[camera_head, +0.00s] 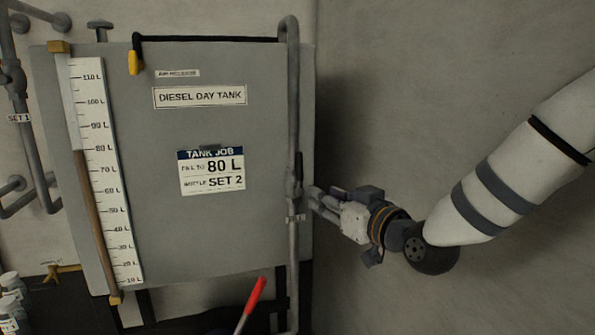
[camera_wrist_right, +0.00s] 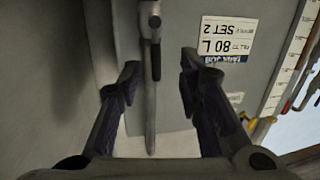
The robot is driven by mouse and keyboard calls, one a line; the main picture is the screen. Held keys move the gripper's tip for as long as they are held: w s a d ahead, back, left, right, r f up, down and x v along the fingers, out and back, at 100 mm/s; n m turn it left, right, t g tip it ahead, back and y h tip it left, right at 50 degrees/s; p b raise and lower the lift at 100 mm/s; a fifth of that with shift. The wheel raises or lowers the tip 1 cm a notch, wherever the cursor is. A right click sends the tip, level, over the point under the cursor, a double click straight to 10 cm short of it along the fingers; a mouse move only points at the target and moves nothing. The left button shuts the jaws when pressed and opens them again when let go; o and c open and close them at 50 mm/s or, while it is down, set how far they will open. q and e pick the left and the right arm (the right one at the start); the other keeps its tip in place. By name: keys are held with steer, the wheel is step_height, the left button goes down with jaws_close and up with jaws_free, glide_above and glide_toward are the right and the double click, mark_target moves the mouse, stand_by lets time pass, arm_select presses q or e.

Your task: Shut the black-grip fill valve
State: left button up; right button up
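The fill valve's black grip (camera_head: 298,166) stands upright along the grey vertical pipe on the right side of the day tank. In the right wrist view, the black grip (camera_wrist_right: 156,62) shows against the pipe, between the fingers in the picture. My right gripper (camera_head: 314,198) is just right of the pipe and slightly below the grip. Its two fingers are spread apart in the right wrist view (camera_wrist_right: 158,74), with no clear contact on the grip. My left gripper is not in view.
The grey diesel day tank (camera_head: 210,240) has a sight gauge (camera_head: 108,180) with brown fluid to about 80 L. A job card (camera_head: 211,172) reads 80 L, SET 2. Space right of the tank is free.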

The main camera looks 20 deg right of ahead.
mark_target(301, 166)
steer(key=shift+t, duration=0.4)
steer(key=x, duration=0.4)
steer(key=r+b+x, duration=0.1)
steer(key=x, duration=0.3)
steer(key=r+b+x, duration=0.1)
steer(key=x, duration=0.3)
steer(key=shift+d+r, duration=0.15)
steer(key=shift+r, duration=0.1)
steer(key=shift+w+r, duration=0.1)
steer(key=shift+w, duration=0.15)
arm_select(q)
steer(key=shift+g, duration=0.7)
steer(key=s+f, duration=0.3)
arm_select(e)
steer(key=shift+r, duration=0.15)
jaws_close()
